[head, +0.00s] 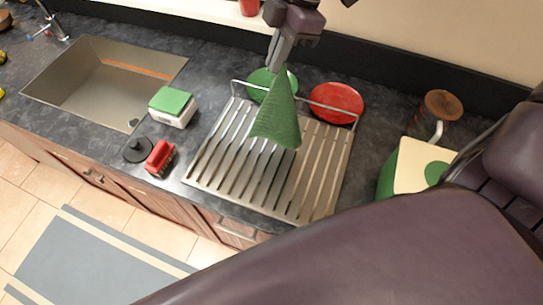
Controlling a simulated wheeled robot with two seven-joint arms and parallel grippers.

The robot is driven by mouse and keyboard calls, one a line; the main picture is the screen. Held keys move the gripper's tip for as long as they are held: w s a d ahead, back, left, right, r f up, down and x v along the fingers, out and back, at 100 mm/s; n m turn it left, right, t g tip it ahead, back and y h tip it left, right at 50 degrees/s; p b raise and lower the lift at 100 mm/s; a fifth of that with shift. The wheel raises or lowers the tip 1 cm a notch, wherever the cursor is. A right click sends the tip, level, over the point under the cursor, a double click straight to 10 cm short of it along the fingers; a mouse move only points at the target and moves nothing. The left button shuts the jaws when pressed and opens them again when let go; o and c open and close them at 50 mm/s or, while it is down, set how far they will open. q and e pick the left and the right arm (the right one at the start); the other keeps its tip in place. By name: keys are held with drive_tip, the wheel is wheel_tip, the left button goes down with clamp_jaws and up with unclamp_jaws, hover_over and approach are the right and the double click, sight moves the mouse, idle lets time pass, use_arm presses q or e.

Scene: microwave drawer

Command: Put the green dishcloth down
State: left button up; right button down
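My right gripper (277,62) is at the top middle of the head view, pointing down. It is shut on the green dishcloth (277,122), pinched at its upper corner. The cloth hangs down in a cone shape over the slatted metal dish rack (213,168). I cannot tell whether its lower edge touches the slats. The cloth hides part of the rack and part of a green plate behind it. My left gripper is not in view.
A green plate (258,84) and a red plate (337,101) are at the rack's back. A green and cream container (410,168) stands right.

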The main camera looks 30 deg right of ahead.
idle(0.7)
drive_tip(key=w+d+f+m, duration=0.1)
drive_tip(key=w+d, duration=1.1)
drive_tip(key=d, duration=0.4)
drive_tip(key=b, duration=1.8)
hover_over(244, 202)
drive_tip(key=d, duration=0.3)
drive_tip(key=f, duration=2.8)
drive_tip(key=shift+w+a+f, duration=0.15)
drive_tip(key=shift+a+f, duration=0.1)
drive_tip(key=shift+f, duration=0.15)
drive_tip(key=shift+s+a+f, duration=0.3)
drive_tip(key=shift+a+f, duration=0.05)
drive_tip(key=shift+a, duration=0.05)
drive_tip(key=c, duration=1.2)
unclamp_jaws()
